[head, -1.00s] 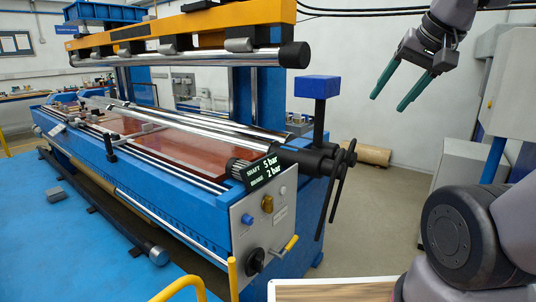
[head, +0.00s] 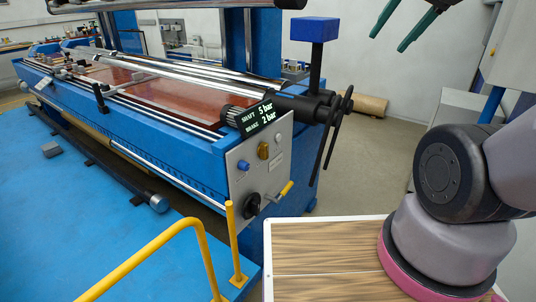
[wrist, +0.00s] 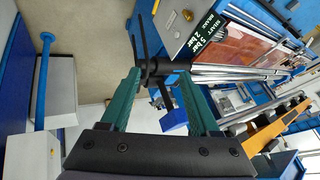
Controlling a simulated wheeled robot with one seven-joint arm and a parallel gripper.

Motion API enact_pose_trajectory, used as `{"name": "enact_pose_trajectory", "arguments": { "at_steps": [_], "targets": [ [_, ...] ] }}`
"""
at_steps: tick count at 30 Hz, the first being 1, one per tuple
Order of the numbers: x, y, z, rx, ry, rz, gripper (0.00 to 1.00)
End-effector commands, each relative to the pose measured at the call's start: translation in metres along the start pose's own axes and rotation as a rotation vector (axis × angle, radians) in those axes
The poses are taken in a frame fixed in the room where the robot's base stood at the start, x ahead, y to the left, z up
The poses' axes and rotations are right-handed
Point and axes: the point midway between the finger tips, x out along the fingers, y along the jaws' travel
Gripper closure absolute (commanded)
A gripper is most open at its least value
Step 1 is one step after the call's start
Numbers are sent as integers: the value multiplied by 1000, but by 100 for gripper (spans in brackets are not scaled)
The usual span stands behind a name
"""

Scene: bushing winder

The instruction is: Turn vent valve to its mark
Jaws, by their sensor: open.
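The grey control panel (head: 240,180) is on the end of the blue winder. It carries a blue knob (head: 243,166), a brass-yellow knob (head: 263,151), a black rotary knob (head: 251,205) and a lever with a yellow grip (head: 285,189). I cannot tell which of these is the vent valve, and no mark is readable. My gripper (head: 387,42) is open and empty, high at the upper right, well apart from the panel. In the wrist view its green fingers (wrist: 160,76) are spread, with the panel (wrist: 173,31) beyond them at the top.
A display (head: 260,118) above the panel reads shaft 5 bar, brake 2 bar. Black crossed bars (head: 334,128) and a blue-topped post (head: 314,30) stand right of it. A yellow rail (head: 205,250) and a wooden-topped surface (head: 325,255) are in front. The floor at right is partly open.

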Motion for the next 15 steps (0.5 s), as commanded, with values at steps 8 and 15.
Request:
{"name": "enact_pose_trajectory", "arguments": {
  "at_steps": [8, 15],
  "targets": [
    [38, -15, 9, 75, -207, -18, 38],
    [99, -48, 27, 242, -559, -92, 38]
  ]
}}
